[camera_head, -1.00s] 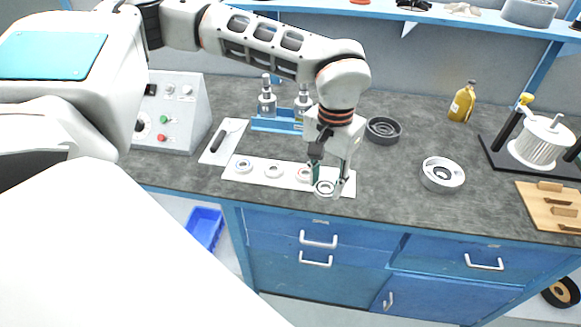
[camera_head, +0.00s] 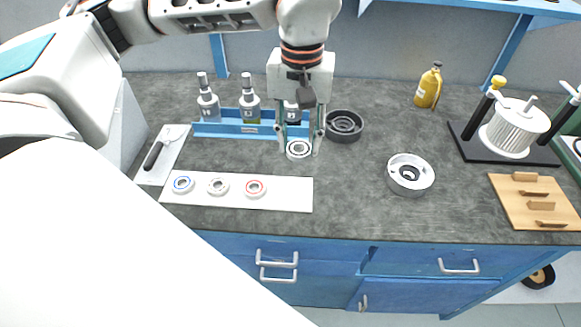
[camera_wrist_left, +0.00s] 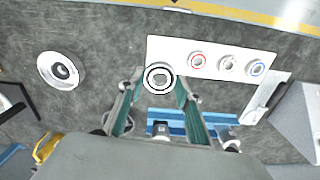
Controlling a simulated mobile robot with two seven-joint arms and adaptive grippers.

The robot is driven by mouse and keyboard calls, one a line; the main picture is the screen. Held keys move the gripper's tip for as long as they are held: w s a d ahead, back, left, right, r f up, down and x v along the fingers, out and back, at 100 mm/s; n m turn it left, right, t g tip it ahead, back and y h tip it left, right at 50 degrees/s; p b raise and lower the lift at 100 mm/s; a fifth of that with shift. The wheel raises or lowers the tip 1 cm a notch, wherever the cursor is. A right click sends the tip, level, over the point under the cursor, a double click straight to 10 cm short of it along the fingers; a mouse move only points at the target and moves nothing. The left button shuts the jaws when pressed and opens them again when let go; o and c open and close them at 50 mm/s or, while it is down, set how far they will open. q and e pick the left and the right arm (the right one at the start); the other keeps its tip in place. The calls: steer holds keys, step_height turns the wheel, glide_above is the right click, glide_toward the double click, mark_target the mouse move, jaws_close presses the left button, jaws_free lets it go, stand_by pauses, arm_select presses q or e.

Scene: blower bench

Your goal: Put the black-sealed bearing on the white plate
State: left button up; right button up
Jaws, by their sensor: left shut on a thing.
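The black-sealed bearing (camera_head: 299,149), a pale ring with a black inner band, is between the fingertips of my left gripper (camera_head: 299,146). The gripper is shut on it, and it also shows in the left wrist view (camera_wrist_left: 159,78). It is held behind the white strip-shaped plate (camera_head: 292,196), apparently above the bench. On that plate lie a blue-sealed bearing (camera_head: 182,184), a plain grey one (camera_head: 218,186) and a red-sealed one (camera_head: 255,188); its right end is bare. My right gripper is not in view.
A blue rack (camera_head: 240,130) with bottles stands just behind the gripper. A dark round part (camera_head: 343,126) and a silver housing (camera_head: 410,174) are to the right. A small white board with a black-handled tool (camera_head: 154,155) is at left. The bench between strip and housing is clear.

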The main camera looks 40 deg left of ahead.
arm_select(q)
steer(key=b, duration=0.1)
glide_above(298, 193)
step_height(298, 193, down, 10)
steer(key=shift+r, duration=0.15)
steer(key=shift+f, duration=2)
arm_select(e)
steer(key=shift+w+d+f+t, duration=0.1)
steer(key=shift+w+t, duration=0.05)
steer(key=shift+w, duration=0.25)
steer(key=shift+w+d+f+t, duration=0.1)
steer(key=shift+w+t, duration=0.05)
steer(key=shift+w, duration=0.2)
arm_select(q)
steer(key=shift+f, duration=0.1)
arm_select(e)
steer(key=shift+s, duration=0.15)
arm_select(q)
steer(key=o, duration=1.1)
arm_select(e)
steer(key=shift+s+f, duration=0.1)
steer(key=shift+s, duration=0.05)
